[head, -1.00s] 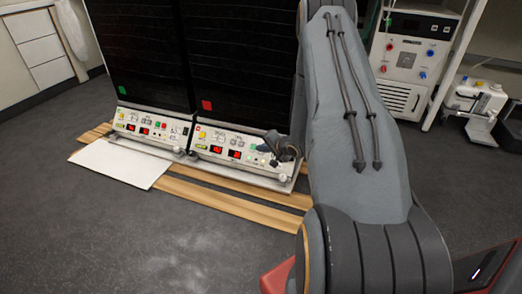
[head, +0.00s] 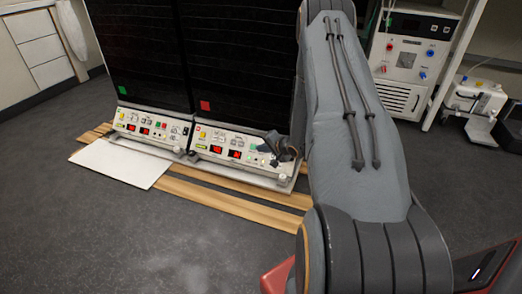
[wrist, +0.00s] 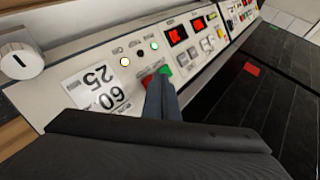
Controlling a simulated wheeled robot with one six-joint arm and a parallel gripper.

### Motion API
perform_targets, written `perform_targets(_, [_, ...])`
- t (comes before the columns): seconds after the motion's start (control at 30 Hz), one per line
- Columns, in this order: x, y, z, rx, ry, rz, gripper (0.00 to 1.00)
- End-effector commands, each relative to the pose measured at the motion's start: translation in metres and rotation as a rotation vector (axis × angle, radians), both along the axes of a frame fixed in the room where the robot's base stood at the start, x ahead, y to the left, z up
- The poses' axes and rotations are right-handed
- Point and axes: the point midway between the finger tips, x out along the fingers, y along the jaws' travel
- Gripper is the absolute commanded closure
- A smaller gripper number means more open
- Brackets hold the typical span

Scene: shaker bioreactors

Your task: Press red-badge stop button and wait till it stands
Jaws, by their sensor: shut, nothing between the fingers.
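The red-badge shaker is the right of two black-fronted units; its red badge (head: 205,106) also shows in the wrist view (wrist: 251,69). Its pale control panel (head: 222,141) carries lit red displays (wrist: 178,34), and a green button (wrist: 165,70) next to a red button (wrist: 147,80). My gripper (wrist: 159,80) is shut and empty, its fingertips at the red button and partly covering it. I cannot tell whether they touch or press it. In the head view my gripper (head: 277,147) is at the panel's right part and hides the buttons there.
The green-badge unit (head: 122,90) stands to the left, its displays also lit. A round knob (wrist: 20,60) sits at the panel's end in the wrist view. A white board (head: 120,163) and wooden slats (head: 235,197) lie on the floor. Open floor lies in front.

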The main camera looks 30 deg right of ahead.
Motion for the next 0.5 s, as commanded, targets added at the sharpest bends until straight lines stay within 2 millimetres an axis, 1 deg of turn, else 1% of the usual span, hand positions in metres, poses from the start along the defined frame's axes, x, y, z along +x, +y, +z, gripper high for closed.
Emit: perform_targets(0.5, [0.0022,-0.0029,-0.0037,0.001,0.000,-0.001,1.00])
